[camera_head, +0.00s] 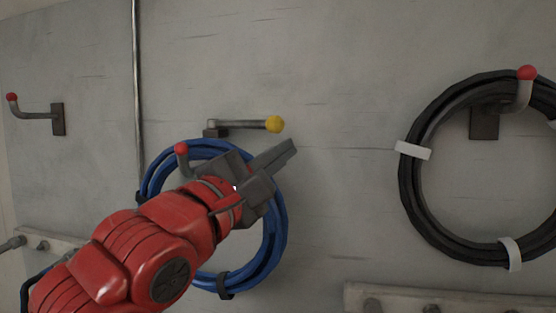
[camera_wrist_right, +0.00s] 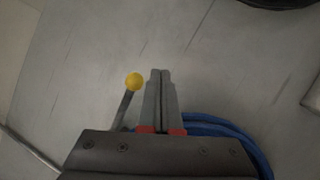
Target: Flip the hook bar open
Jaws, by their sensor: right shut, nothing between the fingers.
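The hook bar (camera_head: 240,124) is a short grey bar with a yellow ball (camera_head: 274,124) at its right end. It lies about level across the top of the blue hose coil (camera_head: 273,240), with its dark mount on the wall at its left end. My right gripper (camera_head: 286,148) is shut and empty, its fingertips just below and right of the yellow ball. In the right wrist view the shut fingers (camera_wrist_right: 160,74) are right beside the yellow ball (camera_wrist_right: 134,82), with a small gap seen between them. The gripper and wrist hide part of the coil. My left gripper is out of view.
A red-tipped hook (camera_head: 181,150) shows at the coil's top, close to my wrist. A black hose coil (camera_head: 411,190) hangs on another hook at the right. An empty red-tipped hook (camera_head: 35,114) is at the left. The wall between the coils is clear.

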